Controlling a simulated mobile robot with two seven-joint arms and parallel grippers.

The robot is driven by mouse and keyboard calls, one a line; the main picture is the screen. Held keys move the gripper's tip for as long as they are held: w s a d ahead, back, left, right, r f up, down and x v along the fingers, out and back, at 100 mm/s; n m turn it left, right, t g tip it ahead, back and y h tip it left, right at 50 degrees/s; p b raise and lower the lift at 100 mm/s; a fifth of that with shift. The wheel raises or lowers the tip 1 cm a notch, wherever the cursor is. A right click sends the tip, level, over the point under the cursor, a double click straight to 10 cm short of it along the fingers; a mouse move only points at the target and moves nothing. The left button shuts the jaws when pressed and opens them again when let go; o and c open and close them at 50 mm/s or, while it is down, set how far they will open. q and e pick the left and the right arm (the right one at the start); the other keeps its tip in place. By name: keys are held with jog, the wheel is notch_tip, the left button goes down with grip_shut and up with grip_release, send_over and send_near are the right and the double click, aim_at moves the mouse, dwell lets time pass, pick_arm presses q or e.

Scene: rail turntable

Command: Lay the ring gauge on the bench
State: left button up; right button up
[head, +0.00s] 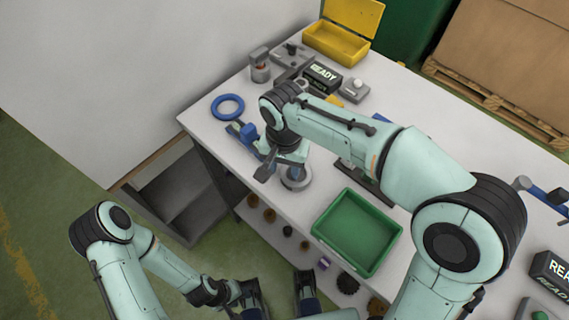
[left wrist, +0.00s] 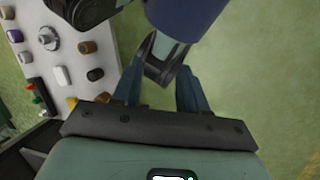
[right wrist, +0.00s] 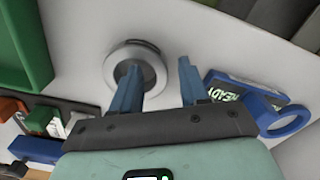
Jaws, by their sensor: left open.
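A grey metal ring, which looks like the ring gauge (head: 298,184), appears to lie flat on the pale bench (head: 270,202) near its front edge. My right gripper (head: 282,174) is just above it, fingers apart. In the right wrist view the ring (right wrist: 156,62) is partly covered by the left finger of my right gripper (right wrist: 158,78), whose tip overlaps the hole. The other finger stands clear of the ring. I cannot tell whether either touches it. My left gripper (head: 278,288) is open, low in front of the bench; its fingers (left wrist: 158,92) show apart in the left wrist view.
A green tray (head: 357,232) stands right of the ring. A blue ring (head: 227,108) lies at the bench's left end, near a blue fixture (head: 243,132). A yellow box (head: 335,42) and a READY display (head: 321,75) stand farther back. Small parts sit on a lower shelf.

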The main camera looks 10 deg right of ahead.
aim_at(284, 170)
notch_tip(284, 170, up, 12)
jog(key=p, duration=0.3)
jog(key=shift+r, duration=0.15)
dwell(0.8)
